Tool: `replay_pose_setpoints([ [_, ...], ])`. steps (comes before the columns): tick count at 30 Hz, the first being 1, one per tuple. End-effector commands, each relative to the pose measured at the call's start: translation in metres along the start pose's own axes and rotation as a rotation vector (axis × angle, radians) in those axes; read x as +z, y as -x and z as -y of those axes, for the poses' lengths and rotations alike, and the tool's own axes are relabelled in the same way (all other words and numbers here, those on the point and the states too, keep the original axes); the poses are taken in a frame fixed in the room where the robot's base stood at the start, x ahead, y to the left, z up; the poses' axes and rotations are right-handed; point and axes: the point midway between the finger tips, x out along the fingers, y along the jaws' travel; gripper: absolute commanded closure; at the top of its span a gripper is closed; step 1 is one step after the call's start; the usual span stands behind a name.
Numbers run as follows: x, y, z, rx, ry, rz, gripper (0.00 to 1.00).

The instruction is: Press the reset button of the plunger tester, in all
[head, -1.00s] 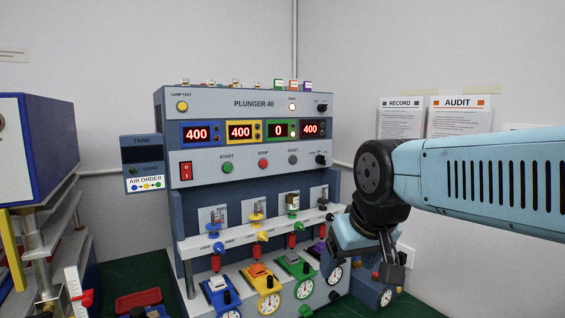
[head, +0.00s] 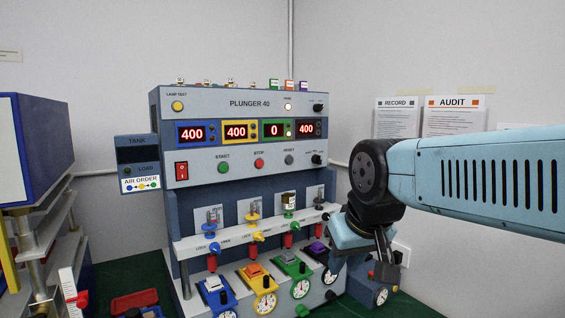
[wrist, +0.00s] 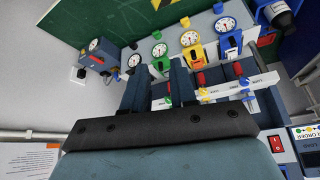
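The plunger tester (head: 245,104), labelled PLUNGER 40, stands against the wall in the head view. Its reset button (head: 289,160) is a small grey round knob on the front panel, right of the red stop button (head: 259,163) and green start button (head: 223,168). The displays read 400, 400, 0 and 400. My gripper (head: 385,262) is low at the tester's right side, below and right of the reset button and apart from it. In the wrist view my gripper (wrist: 158,78) has its two fingers apart with nothing between them. I cannot make out the reset button there.
Coloured plunger stations with dials (head: 265,304) line the tester's lower shelf. A small blue gauge box (head: 370,288) stands right of it. A blue machine (head: 35,150) and a red tray (head: 135,301) are at left. Papers (head: 455,118) hang on the wall behind my arm.

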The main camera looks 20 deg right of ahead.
Motion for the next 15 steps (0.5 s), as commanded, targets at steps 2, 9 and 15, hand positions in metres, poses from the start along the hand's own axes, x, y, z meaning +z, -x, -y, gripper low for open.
replay_pose_setpoints([
  [2, 0.0000, 0.0000, 0.0000, 0.000, 0.000, 0.000, 0.82],
  [9, 0.0000, 0.0000, 0.0000, 0.000, 0.000, 0.000, 1.00],
  [15, 0.0000, 0.0000, 0.0000, 0.000, 0.000, 0.000, 1.00],
])
